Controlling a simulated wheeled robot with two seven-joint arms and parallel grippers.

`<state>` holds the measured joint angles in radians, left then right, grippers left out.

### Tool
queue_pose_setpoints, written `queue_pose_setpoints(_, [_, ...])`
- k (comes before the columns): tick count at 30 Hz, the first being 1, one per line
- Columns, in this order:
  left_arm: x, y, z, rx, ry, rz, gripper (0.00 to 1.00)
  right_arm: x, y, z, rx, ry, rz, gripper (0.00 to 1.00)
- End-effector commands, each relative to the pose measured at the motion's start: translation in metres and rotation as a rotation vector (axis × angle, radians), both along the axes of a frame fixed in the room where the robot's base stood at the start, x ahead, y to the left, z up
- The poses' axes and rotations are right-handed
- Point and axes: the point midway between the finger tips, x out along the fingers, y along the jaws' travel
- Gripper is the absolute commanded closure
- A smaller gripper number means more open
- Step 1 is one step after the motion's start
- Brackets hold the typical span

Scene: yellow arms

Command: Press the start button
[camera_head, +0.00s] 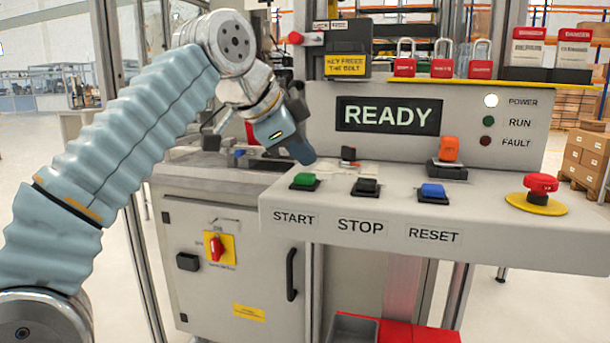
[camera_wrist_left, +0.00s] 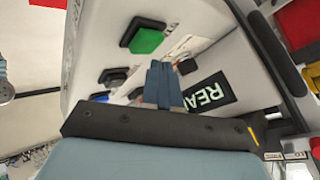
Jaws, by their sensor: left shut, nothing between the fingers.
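The green START button (camera_head: 304,180) sits at the left end of the sloped control panel (camera_head: 480,225), above its START label. It also shows in the left wrist view (camera_wrist_left: 146,40). My left gripper (camera_head: 304,155) is shut and empty. In the head view its tip appears just above and behind the green button. In the left wrist view the shut fingers (camera_wrist_left: 162,70) point toward the panel, with a visible gap between them and the green button. The display (camera_head: 388,115) reads READY. My right gripper is not in view.
The black STOP button (camera_head: 366,187) and blue RESET button (camera_head: 433,191) are to the right of START. A red emergency button (camera_head: 540,186) is at the right end. An orange switch (camera_head: 448,149) and a small black switch (camera_head: 348,154) stand behind the buttons. Red padlocks (camera_head: 443,62) hang above.

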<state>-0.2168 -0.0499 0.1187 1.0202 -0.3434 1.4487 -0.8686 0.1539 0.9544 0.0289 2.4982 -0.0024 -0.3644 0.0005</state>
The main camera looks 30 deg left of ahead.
Motion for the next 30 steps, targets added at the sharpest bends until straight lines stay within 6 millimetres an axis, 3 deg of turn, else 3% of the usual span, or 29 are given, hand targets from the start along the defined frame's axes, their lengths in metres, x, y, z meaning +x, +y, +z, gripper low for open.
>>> queue_pose_setpoints(30, [-0.0002, 0.0, -0.0087, 0.0, 0.0, 0.0, 1.0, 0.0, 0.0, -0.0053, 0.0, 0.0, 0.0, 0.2])
